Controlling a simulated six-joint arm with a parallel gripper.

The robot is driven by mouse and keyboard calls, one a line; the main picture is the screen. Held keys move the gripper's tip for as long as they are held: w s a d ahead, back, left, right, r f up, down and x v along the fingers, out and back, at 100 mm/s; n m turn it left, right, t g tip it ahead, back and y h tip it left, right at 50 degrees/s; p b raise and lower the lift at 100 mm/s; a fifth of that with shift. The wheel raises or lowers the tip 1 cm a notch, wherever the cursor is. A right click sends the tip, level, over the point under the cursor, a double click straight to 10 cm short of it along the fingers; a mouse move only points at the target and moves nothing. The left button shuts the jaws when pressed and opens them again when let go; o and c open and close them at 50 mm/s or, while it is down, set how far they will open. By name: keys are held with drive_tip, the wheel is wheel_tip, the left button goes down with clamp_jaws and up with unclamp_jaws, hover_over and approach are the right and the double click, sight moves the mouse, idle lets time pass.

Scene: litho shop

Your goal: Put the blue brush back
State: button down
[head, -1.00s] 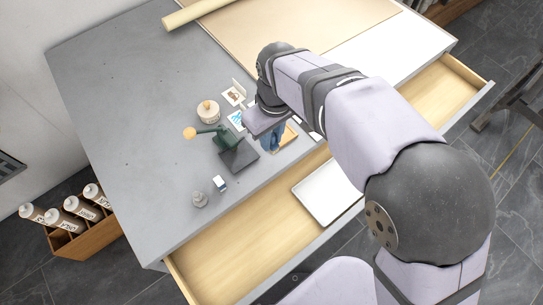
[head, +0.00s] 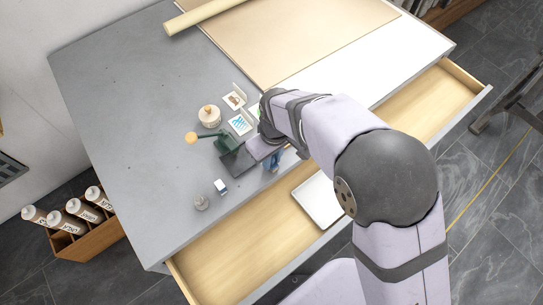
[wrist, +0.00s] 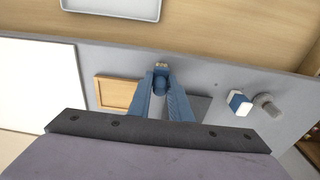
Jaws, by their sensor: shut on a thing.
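My gripper (wrist: 163,102) points down over the front part of the grey bench, with its blue fingers shut on a small blue thing with a pale tip, which I take for the blue brush (wrist: 160,82). In the head view my gripper (head: 273,161) is near the bench's front edge, and the brush cannot be made out there. In the wrist view a shallow wooden tray (wrist: 98,104) lies left of the fingers, apparently empty. A dark slab (wrist: 200,104) is partly hidden behind the right finger.
A green lever tool (head: 226,143) with a yellow knob stands by the slab. A blue-and-white block (head: 220,186) and a grey knobbed piece (head: 201,203) stand nearby. A lidded pot (head: 209,115) is farther back. The open drawer (head: 225,262) holds a white tray (head: 318,202).

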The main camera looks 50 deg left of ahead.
sight(274, 160)
drive_tip(key=shift+f, duration=0.2)
drive_tip(key=c, duration=1.6)
unclamp_jaws()
drive_tip(key=r, duration=0.4)
drive_tip(key=r+b, duration=0.1)
drive_tip(key=r, duration=0.3)
drive_tip(key=d+r, duration=0.1)
drive_tip(key=r, duration=0.3)
drive_tip(key=shift+r, duration=0.2)
